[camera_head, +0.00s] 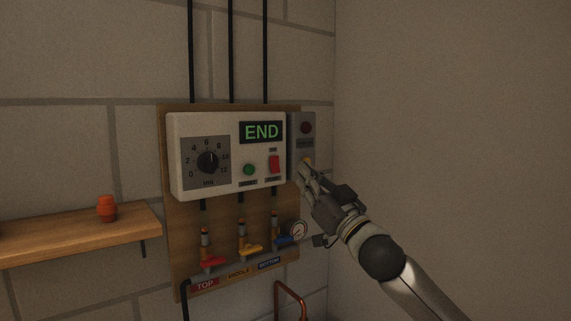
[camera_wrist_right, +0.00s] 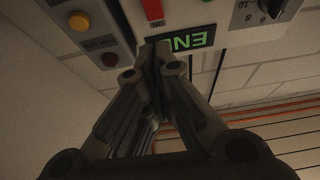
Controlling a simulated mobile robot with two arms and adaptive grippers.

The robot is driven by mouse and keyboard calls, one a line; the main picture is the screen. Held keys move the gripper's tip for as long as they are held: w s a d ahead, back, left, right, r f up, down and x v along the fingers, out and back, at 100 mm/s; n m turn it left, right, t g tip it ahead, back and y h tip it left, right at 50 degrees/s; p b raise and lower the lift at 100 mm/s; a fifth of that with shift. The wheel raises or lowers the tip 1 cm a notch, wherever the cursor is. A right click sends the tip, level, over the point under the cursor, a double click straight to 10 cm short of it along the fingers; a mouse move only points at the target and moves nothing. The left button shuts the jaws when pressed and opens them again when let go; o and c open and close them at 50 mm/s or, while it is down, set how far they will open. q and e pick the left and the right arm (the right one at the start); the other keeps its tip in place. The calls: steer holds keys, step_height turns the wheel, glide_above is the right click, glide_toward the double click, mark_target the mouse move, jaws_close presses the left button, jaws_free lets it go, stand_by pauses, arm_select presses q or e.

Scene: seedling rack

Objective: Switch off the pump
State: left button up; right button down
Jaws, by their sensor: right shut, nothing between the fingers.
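A white control box (camera_head: 222,180) hangs on a wooden board, with a green "END" display (camera_head: 261,132), a dial, a green button and a red rocker switch (camera_head: 274,163). A narrow grey box (camera_head: 305,119) beside it carries a dark red round part (camera_head: 306,127) and a yellow button, seen clearly in the right wrist view (camera_wrist_right: 78,21). The small labels are too blurred to read, so I cannot tell which control is the pump's. My right gripper (camera_head: 306,172) is shut and empty, close in front of the grey box's lower part. Whether it touches is unclear. My left gripper is out of view.
A wooden shelf (camera_head: 80,236) at left holds an orange pot (camera_head: 107,208). A bare wall stands close on the right.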

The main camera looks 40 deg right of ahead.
mark_target(275, 158)
steer(key=w+p, duration=0.1)
steer(key=w, duration=0.1)
steer(key=w+p, duration=0.1)
steer(key=w, duration=0.2)
steer(key=w+p, duration=0.1)
steer(key=w, duration=0.1)
steer(key=shift+w+d+r, duration=0.2)
steer(key=shift+d+r, duration=0.05)
steer(key=shift+d, duration=0.15)
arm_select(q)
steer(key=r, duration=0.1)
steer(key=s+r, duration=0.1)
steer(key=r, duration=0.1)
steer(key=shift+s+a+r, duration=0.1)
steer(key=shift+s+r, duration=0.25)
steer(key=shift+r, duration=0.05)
arm_select(e)
steer(key=shift+s, duration=0.1)
